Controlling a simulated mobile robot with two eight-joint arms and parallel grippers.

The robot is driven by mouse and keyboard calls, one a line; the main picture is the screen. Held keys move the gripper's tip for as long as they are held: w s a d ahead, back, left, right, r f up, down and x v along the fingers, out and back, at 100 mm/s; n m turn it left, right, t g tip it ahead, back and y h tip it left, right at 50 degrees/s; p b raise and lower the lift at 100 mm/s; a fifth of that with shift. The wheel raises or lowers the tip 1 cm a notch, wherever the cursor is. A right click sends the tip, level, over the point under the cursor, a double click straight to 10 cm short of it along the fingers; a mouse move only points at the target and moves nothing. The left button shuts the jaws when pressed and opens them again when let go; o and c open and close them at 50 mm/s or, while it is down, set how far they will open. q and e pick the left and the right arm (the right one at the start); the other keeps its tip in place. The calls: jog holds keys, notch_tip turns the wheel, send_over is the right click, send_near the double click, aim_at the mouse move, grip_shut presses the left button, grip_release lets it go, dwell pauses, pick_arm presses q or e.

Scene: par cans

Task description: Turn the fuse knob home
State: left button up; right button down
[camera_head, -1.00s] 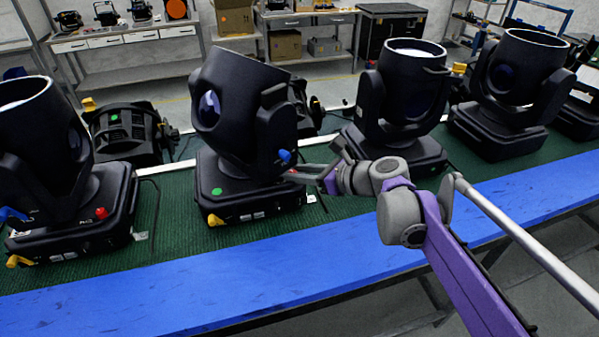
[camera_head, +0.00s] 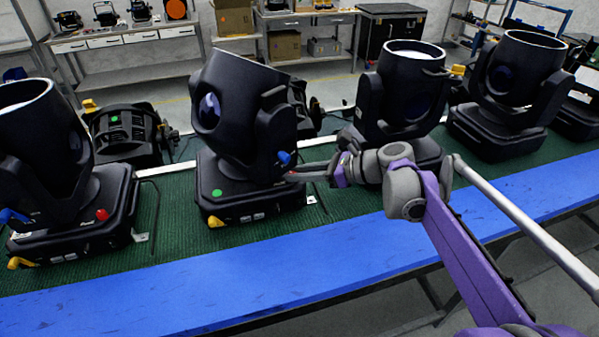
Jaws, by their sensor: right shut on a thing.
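A black moving-head light (camera_head: 240,120) stands on the bench in the middle of the view, with a green dot on its base. A small red fuse knob (camera_head: 292,173) shows only as a speck at the right side of that base. My right gripper (camera_head: 297,175) reaches in from the right and is shut on the knob, its fingers hiding most of it. The knob's exact turn cannot be seen. My left gripper is not in view.
Similar lights stand left (camera_head: 45,160) and right (camera_head: 400,100). The blue front strip (camera_head: 250,275) of the bench is clear.

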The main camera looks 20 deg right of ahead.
jog(key=shift+w+d+n+g+y+p, duration=0.15)
jog(key=shift+n+g+y, duration=0.2)
jog(key=shift+n+g, duration=0.4)
jog(key=shift+w+a+n+g+y+p, duration=0.15)
jog(key=shift+n+g+y, duration=0.2)
jog(key=shift+n+g, duration=0.35)
jog(key=shift+s+d, duration=0.1)
jog(key=c, duration=0.7)
grip_release()
jog(key=v, duration=1)
jog(key=shift+d+r, duration=0.2)
jog(key=shift+d, duration=0.2)
jog(key=shift+f, duration=0.1)
